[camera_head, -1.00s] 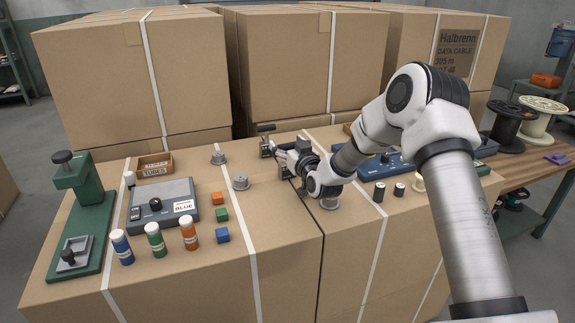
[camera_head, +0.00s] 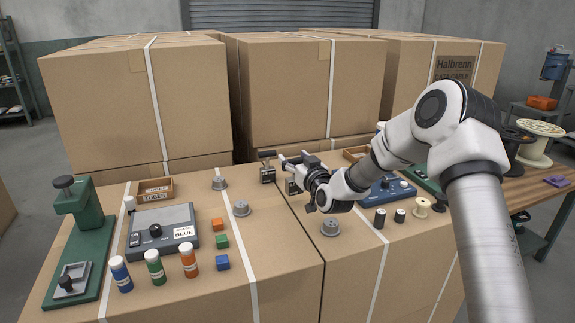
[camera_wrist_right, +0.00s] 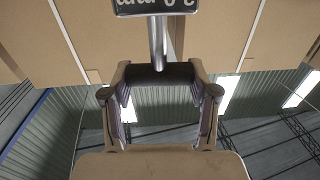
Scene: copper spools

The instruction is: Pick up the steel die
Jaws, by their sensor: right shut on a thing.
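My right gripper (camera_head: 291,163) is shut on the dark crosswise handle (camera_wrist_right: 160,73) of the steel die, in the middle of the boxes' top. In the right wrist view the handle lies between the two fingers. A bright steel shaft runs from it to a block with raised lettering (camera_wrist_right: 155,7), cut off by the picture edge. In the head view the die (camera_head: 292,186) hangs below the fingers, partly hidden by the gripper. A similar steel block with a black handle (camera_head: 267,168) stands just left of it. My left gripper is not in view.
Grey flanged metal pieces (camera_head: 241,208) stand around the gripper. Coloured cubes (camera_head: 222,241), capped tubes (camera_head: 188,260), a blue-labelled pad (camera_head: 162,231) and a green press (camera_head: 85,235) are at left. Spools (camera_head: 422,207) and a blue device (camera_head: 388,189) are at right. Tall cartons (camera_head: 285,95) rise behind.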

